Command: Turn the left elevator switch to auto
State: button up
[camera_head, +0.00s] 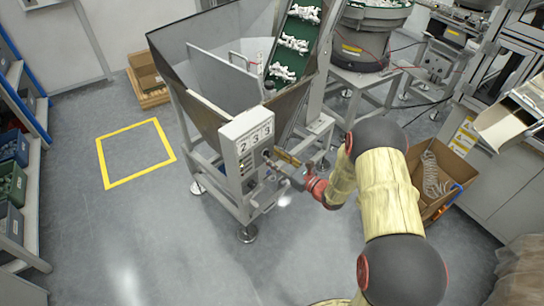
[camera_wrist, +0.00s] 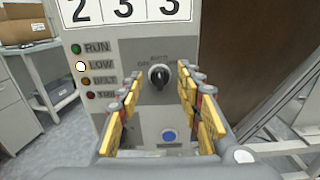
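The elevator switch (camera_wrist: 159,76) is a black rotary knob on the grey control box (camera_head: 238,147). In the wrist view its handle looks about upright, with small, blurred lettering above and to its left. My gripper (camera_wrist: 160,92) is open, its yellow-padded fingers to the left and right of the knob and apart from it. In the head view my gripper (camera_head: 281,161) is at the right side of the box's front, and the arm hides part of it. I cannot tell the depth left between fingertips and knob.
The box shows a 233 display (camera_wrist: 126,10), indicator lamps with LOW (camera_wrist: 81,66) lit, and a blue button (camera_wrist: 169,136) below the knob. A hopper (camera_head: 200,110) and a green conveyor (camera_head: 290,45) stand behind. An open cardboard box (camera_head: 440,175) lies right of my arm.

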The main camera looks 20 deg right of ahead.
jog(key=v, duration=1)
jog(key=shift+s, duration=0.25)
jog(key=shift+d, duration=0.15)
